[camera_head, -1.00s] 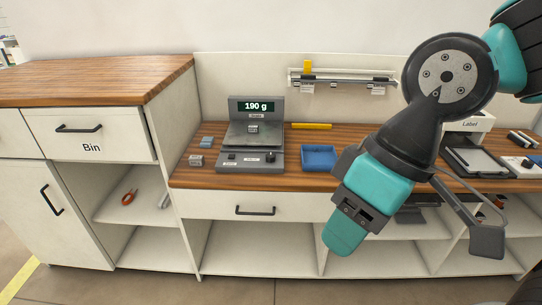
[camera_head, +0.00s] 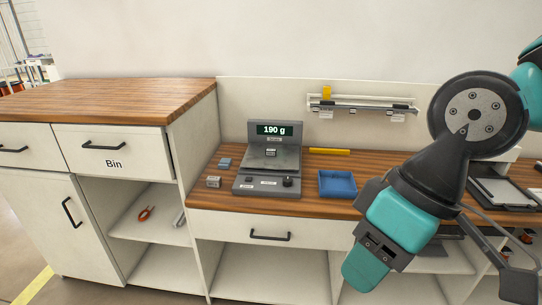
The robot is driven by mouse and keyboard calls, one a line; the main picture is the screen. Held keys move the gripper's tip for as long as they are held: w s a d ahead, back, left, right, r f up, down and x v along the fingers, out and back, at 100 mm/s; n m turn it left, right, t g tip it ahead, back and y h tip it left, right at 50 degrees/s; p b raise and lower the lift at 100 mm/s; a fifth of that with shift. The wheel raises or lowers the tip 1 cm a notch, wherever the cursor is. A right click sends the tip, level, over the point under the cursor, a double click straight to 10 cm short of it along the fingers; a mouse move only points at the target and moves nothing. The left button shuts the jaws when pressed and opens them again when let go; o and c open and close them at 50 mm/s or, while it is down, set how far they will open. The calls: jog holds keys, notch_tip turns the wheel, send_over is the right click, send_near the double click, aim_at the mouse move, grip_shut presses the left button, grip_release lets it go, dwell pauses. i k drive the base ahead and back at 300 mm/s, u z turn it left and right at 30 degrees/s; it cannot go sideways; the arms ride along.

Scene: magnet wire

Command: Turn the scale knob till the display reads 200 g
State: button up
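The grey scale (camera_head: 268,191) stands on the wooden bench, left of centre. Its display (camera_head: 275,129) reads 190 g in light digits. A dark round knob (camera_head: 288,182) sits at the right of its front panel. A small grey block (camera_head: 271,152) is on the scale's pan. My arm hangs at the right of the view. What looks like a dark finger of my gripper (camera_head: 519,285) shows at the lower right, well away from the knob and touching nothing visible. Whether the gripper is open or shut is unclear.
A blue tray (camera_head: 338,195) sits right of the scale, with a yellow bar (camera_head: 329,151) behind it. Small blocks (camera_head: 214,182) lie left of the scale. A higher cabinet top (camera_head: 110,95) stands at left. A rail (camera_head: 362,107) is on the back wall.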

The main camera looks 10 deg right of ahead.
aim_at(287, 182)
jog(key=z, duration=0.2)
jog(key=i, duration=1)
jog(key=u, duration=0.3)
